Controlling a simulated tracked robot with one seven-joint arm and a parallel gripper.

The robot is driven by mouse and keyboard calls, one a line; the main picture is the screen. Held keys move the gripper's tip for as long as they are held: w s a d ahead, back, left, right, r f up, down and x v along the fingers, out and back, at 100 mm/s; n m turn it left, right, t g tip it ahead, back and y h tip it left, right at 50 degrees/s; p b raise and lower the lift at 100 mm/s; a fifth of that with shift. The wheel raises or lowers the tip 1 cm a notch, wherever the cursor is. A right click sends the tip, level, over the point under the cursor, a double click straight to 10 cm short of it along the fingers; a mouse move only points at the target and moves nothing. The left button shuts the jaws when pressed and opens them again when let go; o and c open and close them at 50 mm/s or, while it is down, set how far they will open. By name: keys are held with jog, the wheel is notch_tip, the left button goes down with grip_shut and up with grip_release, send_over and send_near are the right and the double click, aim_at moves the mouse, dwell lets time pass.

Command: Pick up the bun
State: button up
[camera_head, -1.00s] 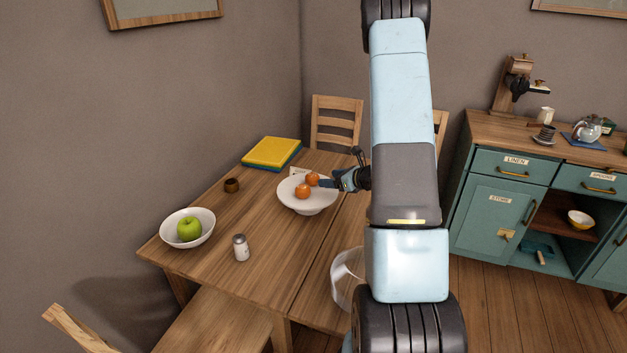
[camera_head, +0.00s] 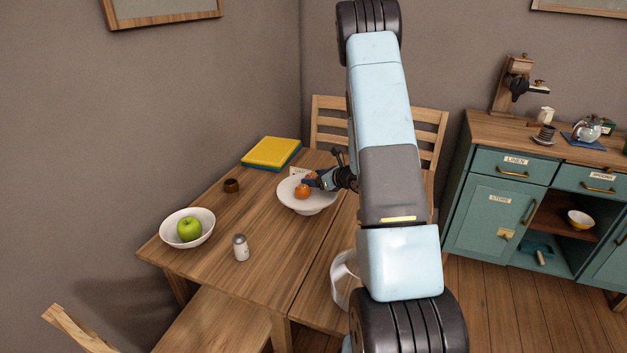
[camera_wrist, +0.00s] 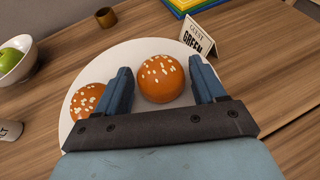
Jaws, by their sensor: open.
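Two round orange-brown buns with pale seeds sit on a white raised plate (camera_head: 306,207) on the table. In the wrist view one bun (camera_wrist: 161,79) lies between the two blue fingers of my gripper (camera_wrist: 160,82), with a gap on each side. The other bun (camera_wrist: 88,100) is just outside the left finger and partly hidden by it. In the head view the nearer bun (camera_head: 302,191) is clear, and the farther one is mostly hidden by my gripper (camera_head: 312,182). My gripper is open and low over the plate.
A white bowl (camera_head: 165,228) with a green apple (camera_head: 189,229), a shaker (camera_head: 241,248), a small brown cup (camera_head: 231,185) and a yellow-topped stack (camera_head: 271,153) stand on the table. A "GUEST GREEN" card (camera_wrist: 199,39) stands close behind the plate. The table's front left is mostly clear.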

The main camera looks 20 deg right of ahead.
jog(key=c, duration=0.8)
jog(key=shift+r, duration=0.1)
jog(key=shift+c, duration=0.2)
